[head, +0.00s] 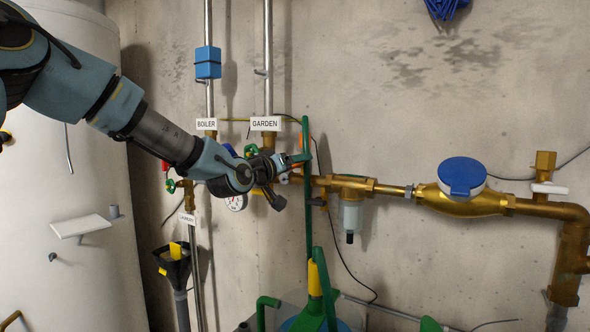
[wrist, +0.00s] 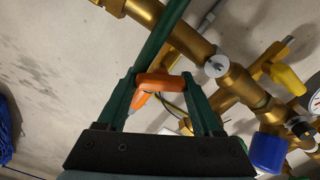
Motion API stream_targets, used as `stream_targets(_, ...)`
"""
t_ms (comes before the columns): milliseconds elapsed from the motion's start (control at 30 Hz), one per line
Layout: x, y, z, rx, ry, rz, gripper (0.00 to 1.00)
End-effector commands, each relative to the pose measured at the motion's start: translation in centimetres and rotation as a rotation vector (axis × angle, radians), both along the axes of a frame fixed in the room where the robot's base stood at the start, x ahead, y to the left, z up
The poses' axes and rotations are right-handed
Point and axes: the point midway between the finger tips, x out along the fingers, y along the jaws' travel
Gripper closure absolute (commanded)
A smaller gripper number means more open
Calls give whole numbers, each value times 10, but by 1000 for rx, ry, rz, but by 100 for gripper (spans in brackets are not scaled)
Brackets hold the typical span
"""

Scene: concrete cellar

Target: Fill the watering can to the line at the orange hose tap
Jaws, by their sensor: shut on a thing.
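My gripper (head: 297,161) is at the pipework below the GARDEN label. In the wrist view, its two green fingers (wrist: 163,84) are shut on the orange tap handle (wrist: 155,80), which spans between them. A green shape (head: 319,268) with a yellow part, likely the watering can, stands at the bottom edge. Its lower part is cut off, and its line and water level are not visible.
Brass pipes with a blue-capped meter (head: 462,176) run right along the wall. Left of my gripper are a gauge (head: 236,203) and small valves. A black funnel (head: 173,266) stands below them, beside a white tank (head: 65,190). A yellow lever (wrist: 286,76) and blue cap (wrist: 268,152) are close by.

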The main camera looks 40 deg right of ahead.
Motion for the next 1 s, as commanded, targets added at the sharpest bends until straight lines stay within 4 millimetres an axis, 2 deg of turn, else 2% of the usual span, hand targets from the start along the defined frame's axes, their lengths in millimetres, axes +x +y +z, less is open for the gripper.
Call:
stream_targets(600, -2, -1, -2, 107, -420, 0, 88)
stream_targets(1000, -2, 0, 0, 134, -513, 1, 88)
